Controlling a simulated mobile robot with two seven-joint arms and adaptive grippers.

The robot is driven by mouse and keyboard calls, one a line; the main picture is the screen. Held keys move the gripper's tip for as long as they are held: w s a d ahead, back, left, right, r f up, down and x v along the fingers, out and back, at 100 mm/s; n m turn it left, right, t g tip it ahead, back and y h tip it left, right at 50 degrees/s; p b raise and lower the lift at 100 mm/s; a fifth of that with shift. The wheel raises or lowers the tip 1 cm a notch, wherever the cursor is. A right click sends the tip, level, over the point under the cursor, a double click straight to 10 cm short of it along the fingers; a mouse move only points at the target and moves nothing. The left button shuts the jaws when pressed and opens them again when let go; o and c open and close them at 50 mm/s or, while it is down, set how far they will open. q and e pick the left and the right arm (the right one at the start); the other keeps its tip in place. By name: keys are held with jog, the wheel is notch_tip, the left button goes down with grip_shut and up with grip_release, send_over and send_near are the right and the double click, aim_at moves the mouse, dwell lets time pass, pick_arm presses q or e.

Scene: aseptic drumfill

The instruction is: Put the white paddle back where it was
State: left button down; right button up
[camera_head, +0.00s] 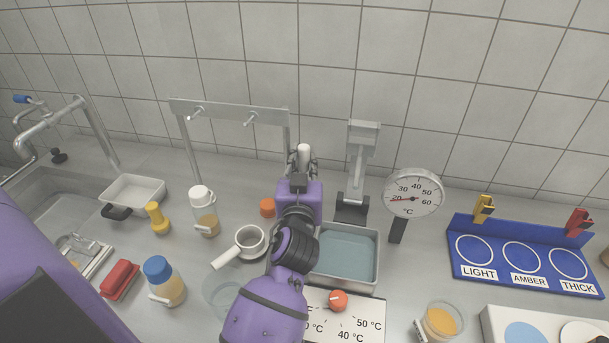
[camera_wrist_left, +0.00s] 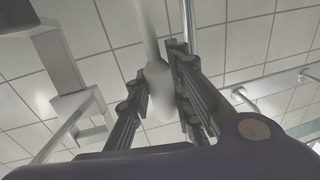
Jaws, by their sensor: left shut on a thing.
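My left gripper (camera_head: 303,158) is in the middle of the head view, above the counter, reaching up toward the wall. It is shut on the white paddle (camera_wrist_left: 158,85), which stands between the two fingers in the left wrist view. In the head view only a small white part of the paddle (camera_head: 304,150) shows above the gripper; my arm hides the rest. A metal rack (camera_head: 230,110) with two pegs stands just left of the gripper. The rack and its pegs also show at the right of the left wrist view (camera_wrist_left: 285,83). Both visible pegs look bare. My right gripper is not in view.
A grey stand (camera_head: 362,160) and a round dial thermometer (camera_head: 412,193) stand close to the right of the gripper. A metal water basin (camera_head: 367,280) lies below. A white-capped bottle (camera_head: 204,211) and a white handled cup (camera_head: 249,241) stand left of my arm.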

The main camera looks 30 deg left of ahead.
pick_arm(q)
notch_tip(320, 180, down, 3)
jog(key=shift+f+b, duration=0.25)
jog(key=shift+b, duration=0.1)
jog(key=c, duration=2)
grip_release()
jog(key=o, duration=0.4)
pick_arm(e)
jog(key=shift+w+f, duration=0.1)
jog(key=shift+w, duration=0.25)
pick_arm(q)
jog(key=shift+r, duration=0.1)
